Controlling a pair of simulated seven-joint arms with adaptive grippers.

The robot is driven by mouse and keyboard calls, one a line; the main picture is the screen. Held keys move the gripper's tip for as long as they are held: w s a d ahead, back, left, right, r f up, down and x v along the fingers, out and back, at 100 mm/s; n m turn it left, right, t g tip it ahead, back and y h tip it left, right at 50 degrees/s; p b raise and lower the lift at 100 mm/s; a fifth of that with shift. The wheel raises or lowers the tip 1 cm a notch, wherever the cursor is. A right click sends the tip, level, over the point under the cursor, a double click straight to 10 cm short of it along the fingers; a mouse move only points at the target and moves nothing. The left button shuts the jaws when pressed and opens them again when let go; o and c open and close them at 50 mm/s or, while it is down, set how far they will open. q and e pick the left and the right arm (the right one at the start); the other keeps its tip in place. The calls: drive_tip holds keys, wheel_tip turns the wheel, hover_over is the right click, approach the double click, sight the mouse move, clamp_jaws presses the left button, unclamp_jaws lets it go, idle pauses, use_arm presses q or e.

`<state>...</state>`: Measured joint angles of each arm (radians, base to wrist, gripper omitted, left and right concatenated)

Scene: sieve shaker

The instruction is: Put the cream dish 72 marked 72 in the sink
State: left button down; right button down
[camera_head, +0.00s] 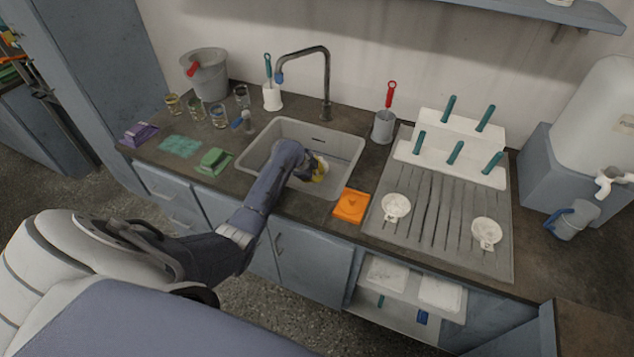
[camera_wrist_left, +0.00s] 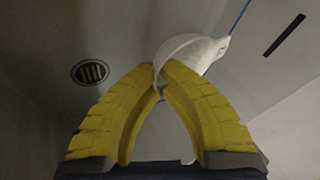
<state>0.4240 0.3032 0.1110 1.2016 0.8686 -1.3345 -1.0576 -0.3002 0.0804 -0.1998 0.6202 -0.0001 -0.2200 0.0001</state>
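The cream dish (camera_wrist_left: 190,52) shows in the left wrist view as a small pale bowl, tilted, at the tips of my left gripper (camera_wrist_left: 160,85). The yellow fingers come together at its rim and look shut on it. No marking on the dish can be read. In the head view my left gripper (camera_head: 318,172) reaches down inside the sink (camera_head: 345,150), near its front right part, and largely hides the dish. The wrist view shows the sink floor with its drain (camera_wrist_left: 90,72) left of the fingers. My right gripper is not in view.
Two white dishes (camera_head: 396,207) (camera_head: 486,232) lie on the ribbed drainboard (camera_head: 440,222) at right. An orange item (camera_head: 351,204) lies by the sink's front right corner. The tap (camera_head: 326,85) stands behind the sink. A green item (camera_head: 214,161) and several glasses (camera_head: 219,116) stand at left.

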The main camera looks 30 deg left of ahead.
sight(321, 184)
use_arm(q)
drive_tip(key=shift+f, duration=2.1)
drive_tip(key=shift+f, duration=0.1)
drive_tip(key=c, duration=1.9)
unclamp_jaws()
drive_tip(key=v, duration=1.2)
